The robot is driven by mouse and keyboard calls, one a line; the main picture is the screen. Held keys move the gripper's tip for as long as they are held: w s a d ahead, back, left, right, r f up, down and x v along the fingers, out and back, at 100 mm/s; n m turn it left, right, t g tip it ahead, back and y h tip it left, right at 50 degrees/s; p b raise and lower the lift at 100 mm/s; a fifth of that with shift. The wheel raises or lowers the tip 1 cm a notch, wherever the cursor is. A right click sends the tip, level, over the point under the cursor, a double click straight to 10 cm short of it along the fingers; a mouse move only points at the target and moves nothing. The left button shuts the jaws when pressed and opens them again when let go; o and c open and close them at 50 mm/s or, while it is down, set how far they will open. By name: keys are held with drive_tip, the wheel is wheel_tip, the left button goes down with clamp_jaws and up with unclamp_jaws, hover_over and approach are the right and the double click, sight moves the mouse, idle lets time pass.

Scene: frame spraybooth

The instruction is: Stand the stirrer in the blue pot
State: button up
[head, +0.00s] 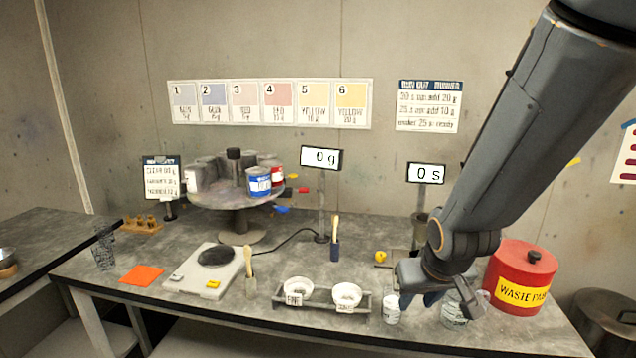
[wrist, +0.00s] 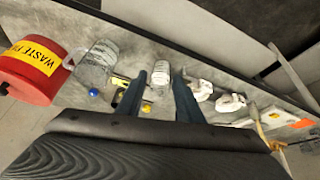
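A pale wooden stirrer (head: 249,262) stands upright in a small grey pot (head: 251,285) beside the scale. Another pale stick (head: 335,227) stands upright in a small dark blue pot (head: 334,252) farther back, near the middle of the bench. A pale stick (wrist: 258,127) also shows at the lower right of the wrist view; I cannot tell which one it is. My gripper (head: 428,297) is over the front right of the bench, well right of both pots. In the wrist view my gripper (wrist: 157,76) has its fingers apart, with nothing held between them.
A small white cup (head: 392,309) and a clear measuring jug (head: 455,314) stand close to my gripper. The red waste can (head: 520,276) is right. A rack with two white bowls (head: 347,294) lies between my gripper and the grey pot. The scale (head: 205,270) is left.

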drive_tip(key=s+g, duration=0.3)
drive_tip(key=s, duration=0.5)
wheel_tip(320, 180, down, 12)
drive_tip(key=g+b, duration=0.1)
drive_tip(key=b, duration=0.9)
drive_tip(key=shift+s+a+m+g, duration=0.2)
drive_tip(key=shift+a+m+g, duration=0.15)
drive_tip(key=shift+m+g, duration=0.05)
